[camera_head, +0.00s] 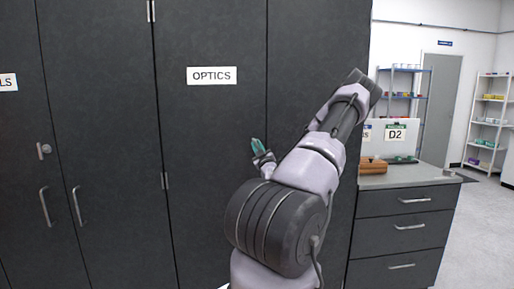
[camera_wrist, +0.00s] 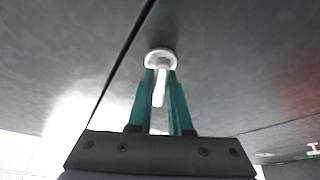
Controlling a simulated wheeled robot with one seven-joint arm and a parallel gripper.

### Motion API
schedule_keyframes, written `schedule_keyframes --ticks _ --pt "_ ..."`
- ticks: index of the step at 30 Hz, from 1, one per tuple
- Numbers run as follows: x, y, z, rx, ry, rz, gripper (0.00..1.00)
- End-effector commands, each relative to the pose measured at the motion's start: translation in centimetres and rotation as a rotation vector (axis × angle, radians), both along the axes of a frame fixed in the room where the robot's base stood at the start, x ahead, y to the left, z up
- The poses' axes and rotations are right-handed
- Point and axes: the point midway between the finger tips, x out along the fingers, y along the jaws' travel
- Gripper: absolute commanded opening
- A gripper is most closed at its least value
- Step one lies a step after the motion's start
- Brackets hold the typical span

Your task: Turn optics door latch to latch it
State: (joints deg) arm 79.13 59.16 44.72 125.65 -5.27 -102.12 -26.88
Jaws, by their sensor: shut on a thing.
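The optics door (camera_head: 208,140) is a dark grey cabinet door with a white "OPTICS" label (camera_head: 212,76). Its latch (camera_wrist: 160,58) shows in the wrist view as a pale round base with a short lever, near the dark seam between two door panels. My gripper (camera_wrist: 160,92) has two green fingers, one on each side of the lever, shut on it. In the head view my gripper (camera_head: 258,147) is at the door surface, small and partly seen beyond my arm, and the latch is hidden there.
Another cabinet pair with handles (camera_head: 45,206) and a lock (camera_head: 43,148) stands at the left. A drawer unit (camera_head: 405,225) with a counter holding a brown item (camera_head: 373,167) and a "D2" sign (camera_head: 395,135) is at the right. Open floor (camera_head: 490,215) lies farther right.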

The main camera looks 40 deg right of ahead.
Motion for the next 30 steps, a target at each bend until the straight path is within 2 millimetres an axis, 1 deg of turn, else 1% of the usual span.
schedule_keyframes --ticks 15,22,30 --pt "-0.03 -0.03 -0.12 0.302 -0.183 -0.001 0.00" --pt "-0.03 -0.03 -0.10 0.375 -0.227 -0.001 0.00" --pt "-0.03 -0.02 -0.06 0.398 -0.243 -0.001 0.00"
